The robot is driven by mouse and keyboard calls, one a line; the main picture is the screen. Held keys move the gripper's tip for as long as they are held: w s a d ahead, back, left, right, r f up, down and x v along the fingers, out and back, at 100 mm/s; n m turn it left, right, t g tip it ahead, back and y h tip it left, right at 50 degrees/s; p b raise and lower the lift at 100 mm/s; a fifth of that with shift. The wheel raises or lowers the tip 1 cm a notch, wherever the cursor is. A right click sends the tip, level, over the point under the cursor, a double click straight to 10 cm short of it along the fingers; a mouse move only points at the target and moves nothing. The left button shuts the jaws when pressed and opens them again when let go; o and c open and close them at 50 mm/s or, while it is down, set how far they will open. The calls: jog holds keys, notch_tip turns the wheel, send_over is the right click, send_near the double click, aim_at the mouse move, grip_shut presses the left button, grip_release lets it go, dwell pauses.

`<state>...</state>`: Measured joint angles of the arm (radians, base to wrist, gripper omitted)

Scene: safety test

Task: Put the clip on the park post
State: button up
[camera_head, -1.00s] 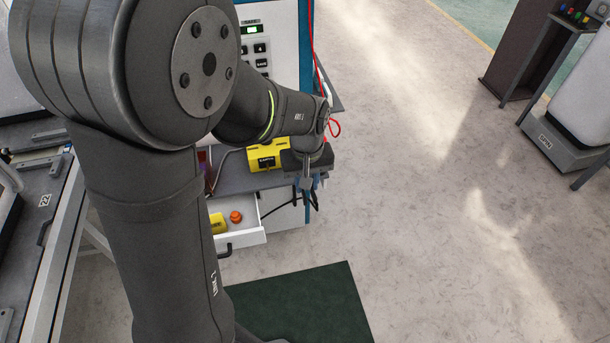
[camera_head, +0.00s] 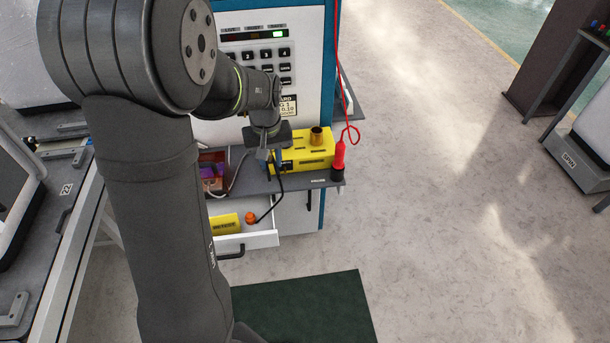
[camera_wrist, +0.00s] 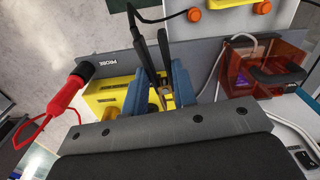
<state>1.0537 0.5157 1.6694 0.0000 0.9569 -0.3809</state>
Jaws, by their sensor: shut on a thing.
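My gripper (camera_head: 268,158) is shut on the black clip (camera_wrist: 150,55), whose long handles and copper-coloured jaw show between the blue fingers in the wrist view. A black cable runs from the clip down to the open drawer. In the head view my gripper is above the grey shelf, just left of and in front of the yellow box (camera_head: 312,152). A short brass post (camera_head: 318,135) stands upright on that box, apart from the clip. I cannot tell whether this is the park post. The clip is mostly hidden in the head view.
A red probe (camera_head: 339,155) stands in a black holder at the shelf's right end, its red cord rising above. An orange transparent box (camera_wrist: 275,70) is on the shelf's other side. The open drawer (camera_head: 262,240) below holds a yellow block (camera_head: 225,224) and an orange knob (camera_head: 250,217).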

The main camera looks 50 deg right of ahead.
jog(key=shift+n, duration=0.8)
jog(key=w+a, duration=0.2)
jog(key=w, duration=0.3)
jog(key=w+a+r, duration=0.1)
jog(key=w+a, duration=0.2)
jog(key=w, duration=0.3)
jog(key=w+a+r, duration=0.1)
jog(key=w+a, duration=0.1)
jog(key=w, duration=0.3)
jog(key=shift+w+a, duration=0.35)
jog(key=shift+w, duration=0.05)
jog(key=w+a+n, duration=0.1)
jog(key=w+a, duration=0.6)
jog(key=a, duration=0.1)
jog(key=w+a+f+n, duration=0.2)
jog(key=a+f+n, duration=0.3)
jog(key=a+f, duration=1.15)
jog(key=w+d+f+m, duration=0.5)
jog(key=w+d+m, duration=0.3)
jog(key=w+d, duration=0.3)
jog(key=shift+d+f+m, duration=0.2)
jog(key=shift+d+m, duration=0.2)
jog(key=shift+d, duration=0.3)
jog(key=shift+w+d, duration=0.25)
jog(key=shift+w, duration=0.1)
jog(key=shift+w+d, duration=0.5)
jog(key=shift+d, duration=0.05)
